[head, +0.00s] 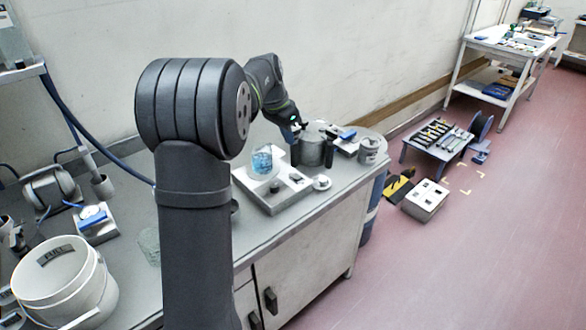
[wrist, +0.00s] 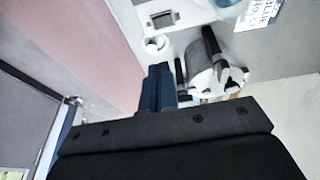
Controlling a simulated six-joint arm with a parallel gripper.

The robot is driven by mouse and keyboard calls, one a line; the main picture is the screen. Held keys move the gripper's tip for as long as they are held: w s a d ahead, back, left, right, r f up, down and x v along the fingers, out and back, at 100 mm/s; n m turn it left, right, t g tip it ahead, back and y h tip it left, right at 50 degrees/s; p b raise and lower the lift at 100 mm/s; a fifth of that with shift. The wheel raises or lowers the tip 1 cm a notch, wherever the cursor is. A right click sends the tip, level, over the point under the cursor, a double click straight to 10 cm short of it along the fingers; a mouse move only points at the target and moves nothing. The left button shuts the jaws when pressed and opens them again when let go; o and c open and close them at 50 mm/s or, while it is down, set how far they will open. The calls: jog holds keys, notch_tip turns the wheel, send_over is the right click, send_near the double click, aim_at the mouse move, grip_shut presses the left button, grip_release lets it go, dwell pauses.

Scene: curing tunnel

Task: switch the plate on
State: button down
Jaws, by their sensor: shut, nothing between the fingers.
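The plate (head: 298,197) is a flat light-grey unit on the bench, with a dark knob (head: 275,187) on its front. A small dark-faced panel (head: 295,178) lies near its right end; what seems the same panel shows in the wrist view (wrist: 160,19). A glass beaker of blue liquid (head: 262,162) stands on the plate. My gripper (head: 291,137) is above the far side of the bench, beside a grey pot with black handles (head: 312,150). In the wrist view its dark blue fingers (wrist: 157,85) are together and empty, left of the pot (wrist: 203,82). The plate's setting is too small to read.
A small white round piece (head: 321,183) sits at the plate's right end. A white bucket (head: 62,275) and another blue-topped device (head: 95,222) are at left. The bench's front right strip is clear.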

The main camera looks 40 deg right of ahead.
aim_at(300, 178)
jog(key=x, duration=1.2)
jog(key=shift+s+a+f, duration=0.1)
jog(key=shift+a+f, duration=0.2)
jog(key=shift+f, duration=0.7)
jog(key=shift+s+f, duration=0.25)
jog(key=shift+f, duration=0.1)
jog(key=shift+w, duration=0.1)
